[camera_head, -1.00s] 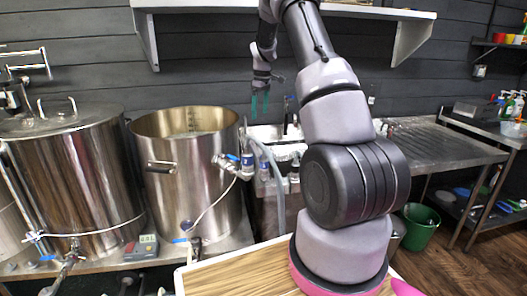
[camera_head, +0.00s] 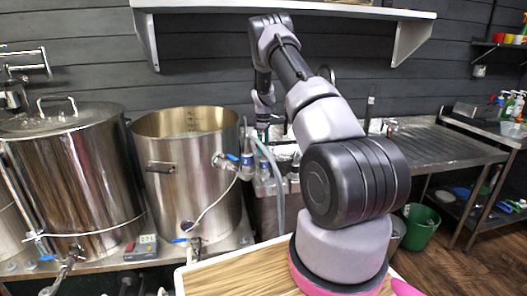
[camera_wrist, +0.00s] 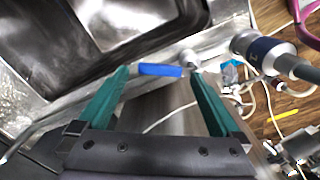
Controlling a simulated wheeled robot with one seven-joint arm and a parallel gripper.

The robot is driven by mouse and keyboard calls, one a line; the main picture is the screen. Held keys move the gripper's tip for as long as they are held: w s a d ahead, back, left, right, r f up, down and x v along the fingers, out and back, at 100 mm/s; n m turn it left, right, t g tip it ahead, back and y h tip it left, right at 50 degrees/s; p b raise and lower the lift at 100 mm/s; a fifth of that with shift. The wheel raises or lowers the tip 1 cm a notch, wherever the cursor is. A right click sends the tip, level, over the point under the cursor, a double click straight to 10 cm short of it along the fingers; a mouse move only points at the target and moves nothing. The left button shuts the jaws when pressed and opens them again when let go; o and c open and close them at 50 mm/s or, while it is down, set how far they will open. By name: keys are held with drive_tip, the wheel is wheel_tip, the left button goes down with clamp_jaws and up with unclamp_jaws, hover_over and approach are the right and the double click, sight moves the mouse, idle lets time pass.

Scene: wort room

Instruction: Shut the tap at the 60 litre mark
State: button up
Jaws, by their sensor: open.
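A blue tap lever (camera_wrist: 160,70) lies just ahead of and between my fingertips in the wrist view, close to a round metal fitting. My gripper (camera_wrist: 155,75) is open, with its two green fingers apart and nothing between their pads that I can see. In the head view my gripper (camera_head: 262,132) hangs beside the right rim of the open steel pot (camera_head: 178,190), above blue-handled valves (camera_head: 247,160). Scale marks (camera_head: 193,120) show on the pot's inner wall, too small to read. Its liquid level cannot be read.
A steel sink (camera_wrist: 130,20) lies beyond the lever. A grey hose (camera_head: 278,190) curves down right of the pot. A lidded kettle (camera_head: 80,175) stands at left. A small digital meter (camera_head: 143,247) lies in front. A wall shelf (camera_head: 300,8) is above my arm.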

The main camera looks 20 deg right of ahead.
drive_tip(key=shift+f, duration=0.8)
clamp_jaws()
